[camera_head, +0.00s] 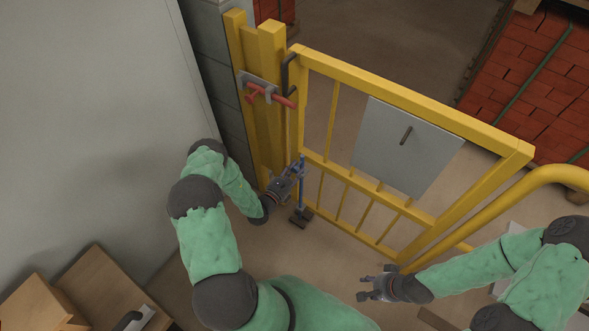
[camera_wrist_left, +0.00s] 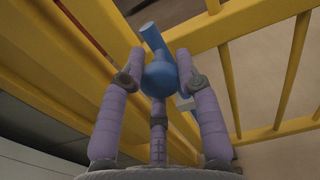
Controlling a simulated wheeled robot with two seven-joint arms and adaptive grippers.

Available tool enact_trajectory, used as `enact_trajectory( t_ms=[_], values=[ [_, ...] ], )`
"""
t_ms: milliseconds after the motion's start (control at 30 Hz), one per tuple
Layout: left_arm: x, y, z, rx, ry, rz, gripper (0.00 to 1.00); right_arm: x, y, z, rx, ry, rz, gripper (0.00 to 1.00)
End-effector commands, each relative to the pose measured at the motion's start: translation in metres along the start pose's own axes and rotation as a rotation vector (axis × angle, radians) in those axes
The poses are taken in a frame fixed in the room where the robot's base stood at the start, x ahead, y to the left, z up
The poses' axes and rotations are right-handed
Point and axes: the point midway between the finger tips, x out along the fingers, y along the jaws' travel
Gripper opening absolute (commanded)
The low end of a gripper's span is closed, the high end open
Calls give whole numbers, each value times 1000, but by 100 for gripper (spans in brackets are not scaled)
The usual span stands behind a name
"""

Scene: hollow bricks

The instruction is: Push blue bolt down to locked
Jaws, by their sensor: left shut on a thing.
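The blue bolt (camera_head: 303,187) is a thin upright rod at the lower left of the yellow gate (camera_head: 420,80). A dark block (camera_head: 300,217) is at its foot near the floor. My left gripper (camera_head: 293,175) is at the upper part of the bolt. In the left wrist view its fingers are closed on both sides of the round blue end of the bolt (camera_wrist_left: 160,76). My right gripper (camera_head: 366,284) is empty in front of the gate at the lower right, its fingers apart.
A red bolt (camera_head: 270,94) sits on the yellow post (camera_head: 272,60) at the gate's upper left. A grey plate (camera_head: 405,145) is on the gate. Red bricks (camera_head: 530,70) stand behind it. A yellow rail (camera_head: 480,215) curves at right; boxes (camera_head: 95,290) lie at lower left.

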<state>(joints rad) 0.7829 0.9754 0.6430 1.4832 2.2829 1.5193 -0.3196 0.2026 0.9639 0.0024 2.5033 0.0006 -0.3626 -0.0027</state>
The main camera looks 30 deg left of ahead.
Motion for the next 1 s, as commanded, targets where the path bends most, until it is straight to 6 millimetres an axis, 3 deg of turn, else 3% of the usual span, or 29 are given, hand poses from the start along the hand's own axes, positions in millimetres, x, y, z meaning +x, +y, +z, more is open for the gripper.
enact_trajectory(
  t_ms=[33,67,133,167,567,767,1000],
  values=[
    [0,0,-1,-1,4,1,0,0,0,0,0,0,0,40],
    [0,0,-1,-1,4,1,36,0,0,0,0,0,0,40],
    [0,0,-1,-1,4,1,56,0,0,0,0,0,0,40],
    [0,0,-1,-1,4,1,58,0,0,0,0,0,0,40],
    [-5,1,-1,-1,3,2,58,0,0,0,0,0,0,40],
    [-34,1,-1,-3,5,4,58,0,0,0,0,0,0,40],
    [-82,2,-1,-3,6,5,58,0,0,0,0,0,0,40]
  ],
)
